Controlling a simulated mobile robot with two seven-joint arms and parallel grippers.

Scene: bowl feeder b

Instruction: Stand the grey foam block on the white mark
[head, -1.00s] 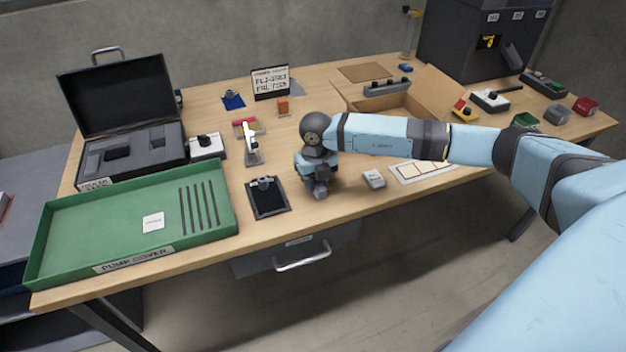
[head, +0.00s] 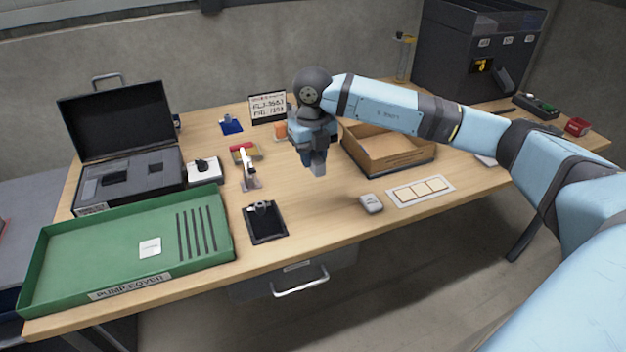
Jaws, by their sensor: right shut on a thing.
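My right gripper (head: 317,160) is raised above the middle of the table, fingers pointing down. It is shut on a small grey block (head: 319,167), which looks like the grey foam block; the fingers hide much of it. A white square (head: 150,248) with small print lies flat in the green tray (head: 95,262) at the left; it looks like the white mark. Nothing stands on it. The gripper is well to the right of it and apart from it. My left gripper is not in view.
An open black case (head: 115,120) stands behind the tray. A black plate with a metal fitting (head: 264,222) lies between tray and gripper. A cardboard box (head: 395,158), a small grey box (head: 371,203) and a white card strip (head: 420,190) lie to the right. The front middle is clear.

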